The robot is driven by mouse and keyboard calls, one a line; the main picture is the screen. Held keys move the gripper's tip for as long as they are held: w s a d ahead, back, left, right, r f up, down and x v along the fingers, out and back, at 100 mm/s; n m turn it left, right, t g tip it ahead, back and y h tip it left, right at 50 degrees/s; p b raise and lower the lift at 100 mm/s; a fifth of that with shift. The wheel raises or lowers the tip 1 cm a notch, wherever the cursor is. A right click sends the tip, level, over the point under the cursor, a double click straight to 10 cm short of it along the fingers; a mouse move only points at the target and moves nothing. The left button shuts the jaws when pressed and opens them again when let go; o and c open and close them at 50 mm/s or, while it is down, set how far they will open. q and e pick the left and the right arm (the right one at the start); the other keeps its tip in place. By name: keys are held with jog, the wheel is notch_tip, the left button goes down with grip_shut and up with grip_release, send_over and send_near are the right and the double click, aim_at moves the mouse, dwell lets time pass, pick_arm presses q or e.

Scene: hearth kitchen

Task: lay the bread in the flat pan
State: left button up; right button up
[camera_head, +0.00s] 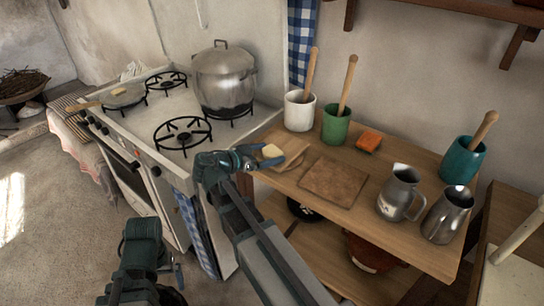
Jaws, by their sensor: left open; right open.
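A pale slice, seemingly the bread (272,151), lies at the left end of the wooden table on a light brown piece (293,159). My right gripper (257,157) is open right beside the slice, its fingertips at the slice's left edge; contact is unclear. My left gripper (176,272) is open and empty, low over the floor in front of the stove.
A large lidded pot (224,80) stands on the stove's back right. White (299,111) and green (336,125) utensil pots, an orange block (369,141), a brown board (334,181), metal jugs (398,190) and a teal pot (461,161) occupy the table. The front burner (183,134) is bare.

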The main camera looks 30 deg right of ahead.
jog(key=c, duration=1.1)
pick_arm(q)
jog(key=shift+r, duration=0.15)
pick_arm(e)
jog(key=shift+r, duration=0.1)
